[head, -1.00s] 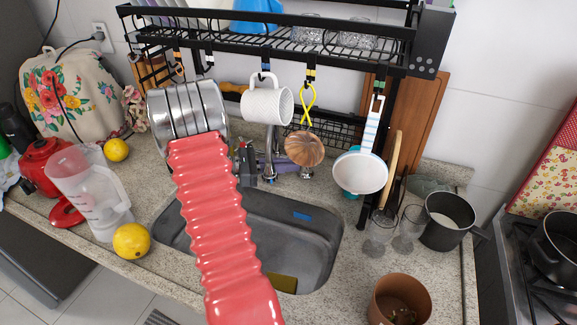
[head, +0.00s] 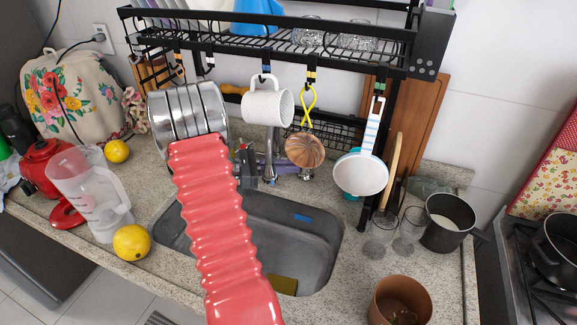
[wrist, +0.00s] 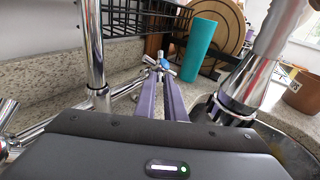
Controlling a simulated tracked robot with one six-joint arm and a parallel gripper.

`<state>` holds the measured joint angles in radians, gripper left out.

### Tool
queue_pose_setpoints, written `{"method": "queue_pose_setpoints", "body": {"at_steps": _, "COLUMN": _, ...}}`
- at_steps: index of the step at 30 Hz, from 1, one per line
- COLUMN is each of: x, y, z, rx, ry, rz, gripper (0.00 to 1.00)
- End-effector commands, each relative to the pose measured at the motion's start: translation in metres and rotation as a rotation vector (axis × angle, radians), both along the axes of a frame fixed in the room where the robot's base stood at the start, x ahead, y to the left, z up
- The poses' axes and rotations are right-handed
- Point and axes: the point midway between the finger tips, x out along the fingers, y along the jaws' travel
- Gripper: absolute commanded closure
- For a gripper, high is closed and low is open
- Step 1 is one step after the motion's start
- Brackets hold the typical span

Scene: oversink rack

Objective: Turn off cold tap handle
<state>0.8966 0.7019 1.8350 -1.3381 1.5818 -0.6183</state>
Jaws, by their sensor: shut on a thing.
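The cold tap handle (wrist: 163,66) is a small chrome cross with a blue centre, straight ahead in the wrist view. My gripper (wrist: 158,84) reaches it with two long purple-grey fingers, and their tips are shut on the handle's near part. The exact contact is small and partly hidden by the fingers. In the head view my gripper (head: 246,168) is low behind the sink, beside the chrome tap pipe (head: 268,158). The pipe also stands upright at left in the wrist view (wrist: 93,45). Another chrome handle (wrist: 6,112) shows at the left edge of the wrist view.
The sink (head: 300,225) lies in front, with a sponge (head: 282,284) in it. A teal cup (wrist: 199,48) stands behind the handle.

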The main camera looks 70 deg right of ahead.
Motion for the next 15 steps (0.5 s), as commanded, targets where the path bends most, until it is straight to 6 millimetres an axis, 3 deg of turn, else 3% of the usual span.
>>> {"method": "queue_pose_setpoints", "body": {"at_steps": 5, "x": 0.0012, "y": -0.0032, "z": 0.004, "rx": -0.01, "ry": -0.001, "rz": 0.006, "gripper": 1.0}}
{"method": "queue_pose_setpoints", "body": {"at_steps": 6, "x": 0.0012, "y": -0.0032, "z": 0.004, "rx": -0.01, "ry": -0.001, "rz": 0.006, "gripper": 0.9}}
{"method": "queue_pose_setpoints", "body": {"at_steps": 15, "x": 0.0009, "y": -0.002, "z": 0.0027, "rx": -0.007, "ry": 0.001, "rz": 0.004, "gripper": 0.72}}
